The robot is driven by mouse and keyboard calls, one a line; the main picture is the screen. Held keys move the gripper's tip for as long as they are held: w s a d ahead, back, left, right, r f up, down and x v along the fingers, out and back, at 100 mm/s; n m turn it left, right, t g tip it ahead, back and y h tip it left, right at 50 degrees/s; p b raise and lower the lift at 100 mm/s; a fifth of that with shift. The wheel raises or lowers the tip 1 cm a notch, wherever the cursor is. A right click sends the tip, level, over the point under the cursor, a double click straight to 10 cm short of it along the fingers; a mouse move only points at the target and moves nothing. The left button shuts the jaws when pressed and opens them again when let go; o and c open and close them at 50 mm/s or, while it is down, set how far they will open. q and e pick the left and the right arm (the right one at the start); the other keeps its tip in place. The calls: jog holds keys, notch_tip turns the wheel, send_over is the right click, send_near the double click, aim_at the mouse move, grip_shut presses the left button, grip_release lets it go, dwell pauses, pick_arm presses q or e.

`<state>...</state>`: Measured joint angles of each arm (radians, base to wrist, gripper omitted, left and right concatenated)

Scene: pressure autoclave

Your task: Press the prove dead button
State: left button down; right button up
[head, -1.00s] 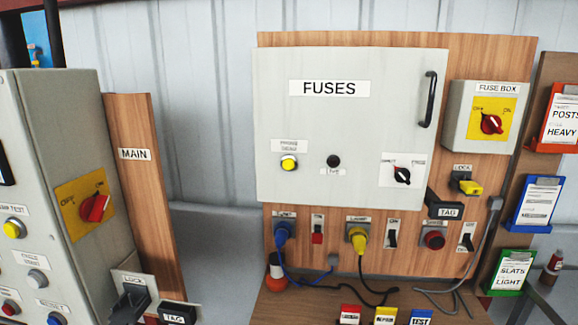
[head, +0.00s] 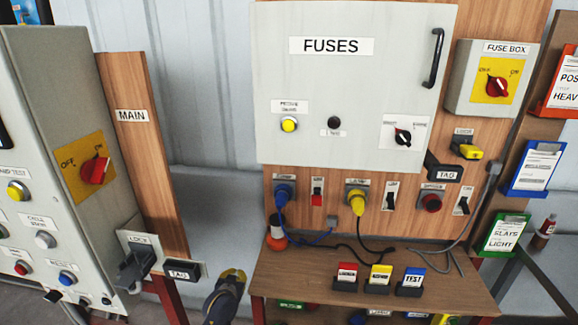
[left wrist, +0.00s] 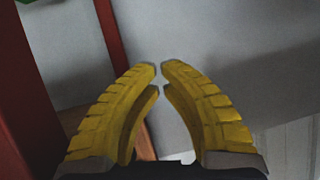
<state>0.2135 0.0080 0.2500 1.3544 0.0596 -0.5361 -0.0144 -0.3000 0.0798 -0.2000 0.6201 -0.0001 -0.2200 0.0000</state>
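The prove dead button (head: 289,124) is a round yellow button on the grey FUSES panel door (head: 385,75), under a small blurred label. It is at the door's lower left in the head view. My left gripper (head: 233,274) is at the bottom of the head view, well below the button and a little to its left. Its yellow fingers also show in the left wrist view (left wrist: 159,68), with tips nearly meeting and nothing between them. My right gripper is not in view.
A dark indicator (head: 334,123) and a rotary switch (head: 403,136) share the door. Plugs and switches line the board below. A wooden shelf (head: 285,265) holds coloured tags. The MAIN cabinet (head: 55,60) stands at left.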

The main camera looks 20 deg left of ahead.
pick_arm(q)
jog(key=w+d+r+n+t+h, duration=0.1)
jog(key=w+d+r+t, duration=0.15)
jog(key=r, duration=0.85)
jog(key=w+d+r+t, duration=0.15)
jog(key=d+r, duration=0.25)
jog(key=r, duration=0.6)
jog(key=w+d+r+n+t+h, duration=0.15)
jog(key=d+r, duration=0.25)
jog(key=r, duration=0.7)
jog(key=s+d+r+t, duration=0.1)
jog(key=d+r, duration=0.1)
jog(key=r, duration=0.3)
jog(key=s+d+r+t, duration=0.1)
jog(key=s+d+r, duration=0.1)
jog(key=r, duration=0.3)
jog(key=s+d+r+t+h, duration=0.1)
jog(key=r+t, duration=0.1)
jog(key=r, duration=0.3)
jog(key=shift+s+d+r+m, duration=0.25)
jog(key=shift+s+d+r, duration=0.1)
jog(key=shift+s+d, duration=0.05)
jog(key=t+h, duration=0.3)
send_near(288, 124)
jog(key=s+d+r, duration=0.3)
jog(key=s+r, duration=0.2)
jog(key=r, duration=0.2)
jog(key=shift+w+f, duration=0.1)
jog(key=shift+w, duration=0.15)
